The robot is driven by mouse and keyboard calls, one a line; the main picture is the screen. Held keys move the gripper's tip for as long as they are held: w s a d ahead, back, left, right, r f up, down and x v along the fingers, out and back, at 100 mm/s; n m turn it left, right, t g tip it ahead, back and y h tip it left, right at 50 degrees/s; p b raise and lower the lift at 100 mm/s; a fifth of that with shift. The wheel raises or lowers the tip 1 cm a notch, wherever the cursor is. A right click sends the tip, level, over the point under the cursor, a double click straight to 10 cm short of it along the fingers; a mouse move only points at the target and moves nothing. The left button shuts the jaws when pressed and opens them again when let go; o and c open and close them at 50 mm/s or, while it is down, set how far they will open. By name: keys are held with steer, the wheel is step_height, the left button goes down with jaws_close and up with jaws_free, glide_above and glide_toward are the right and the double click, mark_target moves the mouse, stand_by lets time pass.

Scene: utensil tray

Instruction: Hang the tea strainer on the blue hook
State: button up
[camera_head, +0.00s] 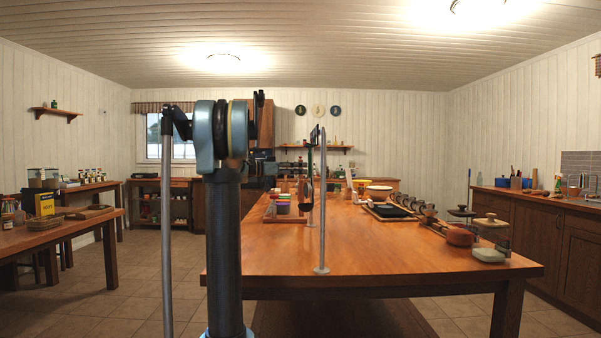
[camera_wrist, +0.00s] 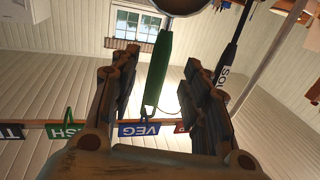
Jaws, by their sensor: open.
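In the wrist view a green-handled utensil (camera_wrist: 158,70), probably the tea strainer, hangs with its handle between my gripper's fingers. Its round bowl (camera_wrist: 180,4) is cut off by the top edge, so mesh cannot be made out. A thin wire loop at the handle's end lies near the blue VEG tag (camera_wrist: 139,129) on the rail; which hook carries it is unclear. My gripper (camera_wrist: 158,78) is open, one finger on each side of the handle, with gaps showing. In the head view the green handle (camera_head: 309,160) hangs below the rail, beyond my arm.
The rail (camera_wrist: 95,124) also bears a green FISH tag (camera_wrist: 67,130), a black tag and a partly hidden red tag. A dark utensil lettered SOU (camera_wrist: 228,60) hangs close right of my gripper. A rail post (camera_head: 322,210) stands on the wooden table (camera_head: 275,250).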

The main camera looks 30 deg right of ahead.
steer(key=v, duration=0.9)
steer(key=shift+w+a, duration=0.2)
steer(key=shift+a, duration=0.1)
steer(key=shift+s, duration=0.1)
